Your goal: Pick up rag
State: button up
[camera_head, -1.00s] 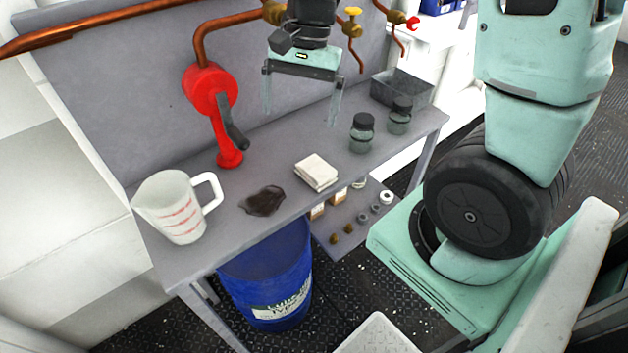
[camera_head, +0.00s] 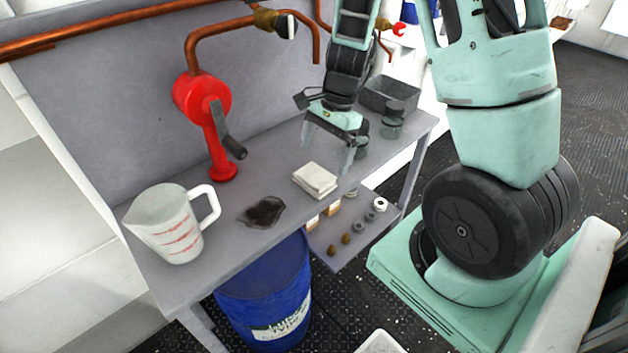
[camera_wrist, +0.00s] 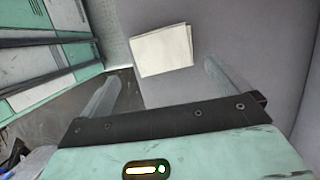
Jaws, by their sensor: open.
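The rag (camera_head: 315,180) is a folded white cloth lying flat on the grey bench, near its front edge. In the wrist view the rag (camera_wrist: 162,50) lies ahead of my fingers, between their lines and left of the right finger. My gripper (camera_head: 328,157) is open and empty. It hangs above the bench, just behind and to the right of the rag, and does not touch it. In the wrist view my gripper (camera_wrist: 160,85) shows both fingers wide apart.
A red hand pump (camera_head: 205,110) stands behind. Dark-lidded jars (camera_head: 392,120) and a grey bin (camera_head: 390,95) are right. A blue barrel (camera_head: 265,290) stands below the bench.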

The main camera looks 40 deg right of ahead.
aim_at(315, 175)
jog(key=shift+w+a+x, duration=0.15)
jog(key=shift+a+x, duration=0.05)
jog(key=shift+x, duration=1.25)
jog(key=shift+w+a+x, duration=0.1)
jog(key=shift+a+x, duration=0.1)
jog(key=shift+x, duration=1.25)
jog(key=shift+r, duration=0.15)
jog(key=c, duration=1)
jog(key=shift+r, duration=0.1)
notch_tip(315, 175, up, 10)
jog(key=p, duration=0.1)
